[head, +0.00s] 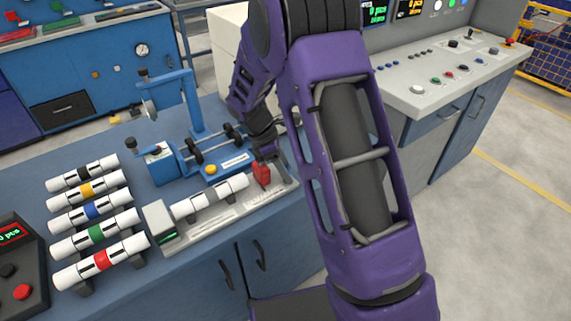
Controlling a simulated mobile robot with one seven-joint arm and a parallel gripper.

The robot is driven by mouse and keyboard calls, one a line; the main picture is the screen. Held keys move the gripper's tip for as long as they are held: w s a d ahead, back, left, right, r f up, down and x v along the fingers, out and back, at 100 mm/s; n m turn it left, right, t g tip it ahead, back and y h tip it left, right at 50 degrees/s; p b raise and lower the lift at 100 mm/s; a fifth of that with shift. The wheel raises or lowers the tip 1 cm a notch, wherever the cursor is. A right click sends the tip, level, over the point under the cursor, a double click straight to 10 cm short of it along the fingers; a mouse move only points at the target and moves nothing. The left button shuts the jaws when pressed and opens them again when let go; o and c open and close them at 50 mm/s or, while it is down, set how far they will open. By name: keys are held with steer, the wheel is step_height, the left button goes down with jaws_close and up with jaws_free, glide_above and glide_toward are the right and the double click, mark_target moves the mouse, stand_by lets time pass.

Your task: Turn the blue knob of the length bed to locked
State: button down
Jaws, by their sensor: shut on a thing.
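The length bed (225,216) is a long pale rail on the blue bench, with a grey-white block (158,222) and a small green display at its left end. A white pipe with a grey band (211,196) lies along it. A red block (262,174) stands at its right end. My gripper (266,151) points down just above and behind this block, small and partly hidden. It is shut at the place of the knob. No blue knob can be made out; my gripper covers that spot, so its turn position cannot be read.
Several banded white pipes (92,211) lie on a rack at the left. A blue fixture with a post (196,105) and rollers stands behind the bed. A control box with a red button (22,292) is at lower left. My purple arm covers the bench's right part.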

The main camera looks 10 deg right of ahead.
steer(key=m+g+p, duration=0.1)
steer(key=m, duration=0.1)
steer(key=m+g+p, duration=0.1)
steer(key=m, duration=0.2)
steer(key=shift+w+r+m+y, duration=0.1)
steer(key=shift+w+m+y, duration=0.1)
steer(key=shift+m+y, duration=0.15)
steer(key=m+y, duration=0.1)
steer(key=m, duration=0.2)
steer(key=m+g+y+p, duration=0.1)
steer(key=m, duration=0.2)
steer(key=shift+d, duration=0.15)
steer(key=shift+g, duration=0.3)
steer(key=shift+c, duration=1.2)
jaws_free()
steer(key=shift+f, duration=0.2)
